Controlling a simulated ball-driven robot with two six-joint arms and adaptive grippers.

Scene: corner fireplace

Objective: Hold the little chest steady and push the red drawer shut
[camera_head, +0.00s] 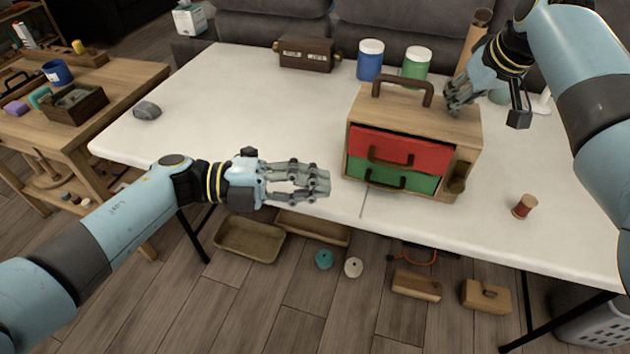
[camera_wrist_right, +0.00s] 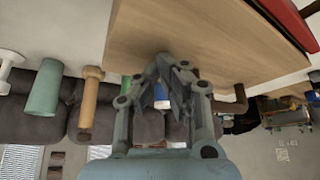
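The little chest (camera_head: 463,136) is a wooden box with a dark top handle, standing upright on the white table. Its red drawer (camera_head: 428,156) is above a green drawer (camera_head: 418,184), each with a dark handle. The red front appears to stick out slightly; it also shows in the right wrist view (camera_wrist_right: 292,20). My left gripper (camera_head: 325,183) is left of the drawer fronts, apart from them, with a gap between its fingers. My right gripper (camera_head: 452,104) is at the chest's back right top; its fingertips come together close against the wood, and contact is unclear. Neither gripper holds anything.
A thread spool (camera_head: 523,206) stands right of the chest. Blue (camera_head: 370,60) and green (camera_head: 416,63) jars and a dark wooden box (camera_head: 305,53) are behind. A grey mouse-like object (camera_head: 146,110) lies far left. Trays (camera_head: 249,241) lie on the floor.

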